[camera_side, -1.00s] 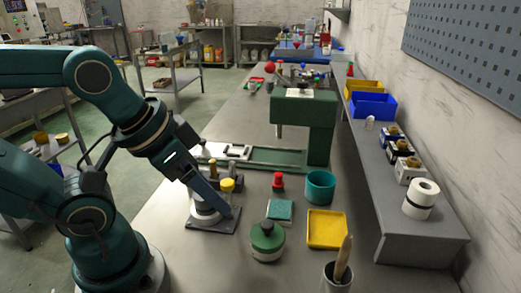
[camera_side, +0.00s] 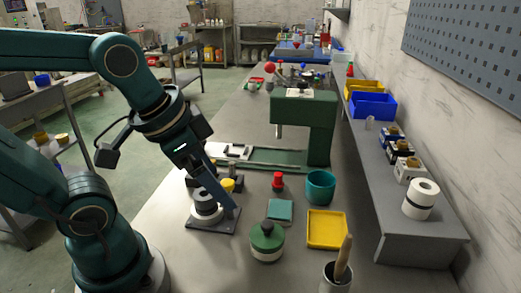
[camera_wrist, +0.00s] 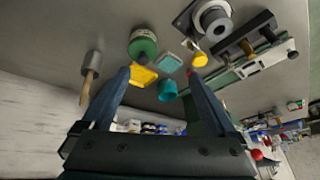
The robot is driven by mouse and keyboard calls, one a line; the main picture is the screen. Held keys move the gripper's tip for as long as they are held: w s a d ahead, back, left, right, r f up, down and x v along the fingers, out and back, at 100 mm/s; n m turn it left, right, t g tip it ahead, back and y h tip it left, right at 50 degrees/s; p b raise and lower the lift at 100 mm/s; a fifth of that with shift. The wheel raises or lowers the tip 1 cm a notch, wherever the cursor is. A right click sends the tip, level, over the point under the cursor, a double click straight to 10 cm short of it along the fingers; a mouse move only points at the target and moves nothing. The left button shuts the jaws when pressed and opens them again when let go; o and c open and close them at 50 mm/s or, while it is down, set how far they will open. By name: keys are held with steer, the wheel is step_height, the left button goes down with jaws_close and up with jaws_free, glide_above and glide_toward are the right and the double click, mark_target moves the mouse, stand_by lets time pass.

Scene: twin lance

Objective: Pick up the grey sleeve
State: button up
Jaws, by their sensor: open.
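A pale grey ring-shaped piece with a dark band, which looks like the grey sleeve (camera_side: 207,203), stands upright on a dark square plate (camera_side: 203,225) at the left of the bench. In the wrist view, the sleeve (camera_wrist: 213,20) shows from above as a ring at the top edge, right of centre. My gripper (camera_side: 224,190) overlaps the right part of the plate in the side view; its height above it is hard to tell. In the wrist view, my gripper (camera_wrist: 158,76) has its two fingers wide apart, with nothing held between them.
A yellow-topped piece (camera_side: 228,184) stands close behind the sleeve. A green lidded jar (camera_side: 267,242), teal block (camera_side: 279,211), yellow tray (camera_side: 327,229), teal cup (camera_side: 320,187) and red knob (camera_side: 278,181) stand to the right. A green press (camera_side: 317,130) is behind.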

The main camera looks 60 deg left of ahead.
steer(key=w+a+f+g, duration=0.1)
steer(key=a+f+g, duration=0.1)
steer(key=a, duration=0.1)
steer(key=w+a, duration=0.1)
steer(key=a, duration=0.1)
steer(key=shift+w+a+f+g, duration=0.25)
steer(key=shift+w+f+g, duration=0.1)
steer(key=shift+f+g, duration=0.05)
steer(key=n+g, duration=0.2)
glide_above(204, 196)
steer(key=d, duration=0.2)
steer(key=f, duration=0.4)
steer(key=shift+a+f, duration=0.1)
steer(key=shift+a, duration=0.15)
steer(key=shift+s+a+f, duration=0.15)
steer(key=shift+f, duration=0.1)
steer(key=shift+n, duration=0.3)
steer(key=shift+f, duration=2.55)
jaws_close()
